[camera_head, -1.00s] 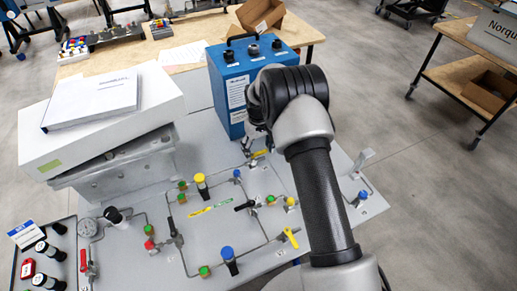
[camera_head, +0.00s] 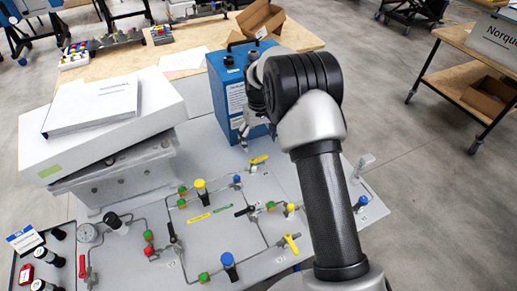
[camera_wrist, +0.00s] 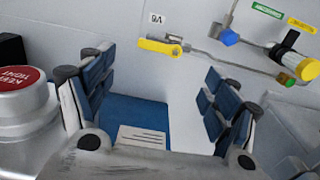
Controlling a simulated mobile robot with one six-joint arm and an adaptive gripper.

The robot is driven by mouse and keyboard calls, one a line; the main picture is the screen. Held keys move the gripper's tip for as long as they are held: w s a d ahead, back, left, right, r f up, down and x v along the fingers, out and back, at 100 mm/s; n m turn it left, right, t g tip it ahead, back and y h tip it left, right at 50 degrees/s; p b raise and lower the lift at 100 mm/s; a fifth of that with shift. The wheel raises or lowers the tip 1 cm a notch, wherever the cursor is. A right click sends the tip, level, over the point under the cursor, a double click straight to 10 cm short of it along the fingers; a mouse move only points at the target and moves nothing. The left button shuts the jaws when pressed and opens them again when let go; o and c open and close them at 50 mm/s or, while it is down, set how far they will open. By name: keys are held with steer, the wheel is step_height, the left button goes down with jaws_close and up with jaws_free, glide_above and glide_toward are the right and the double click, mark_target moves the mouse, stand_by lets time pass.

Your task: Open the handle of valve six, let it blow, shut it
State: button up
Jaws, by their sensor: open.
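Valve six, labelled V6, has a yellow handle (camera_wrist: 160,46) at the top middle of the wrist view. The handle points left, roughly in line with the pipe on its right. In the head view the same yellow handle (camera_head: 258,160) lies at the back of the grey panel, in front of the blue box. My gripper (camera_wrist: 160,75) is open and empty, its blue-padded fingers spread wide. In the head view my gripper (camera_head: 257,138) hangs just behind the handle, close to the blue box, and does not appear to touch the handle.
The blue box (camera_head: 228,90) stands close behind my gripper. A silver part with a red cap (camera_wrist: 20,82) is at the left of the wrist view. Another yellow handle (camera_head: 291,243) and several valves spread over the panel. A white box (camera_head: 105,125) stands at left.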

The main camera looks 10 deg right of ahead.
steer(key=shift+r, duration=1.8)
stand_by(6.2)
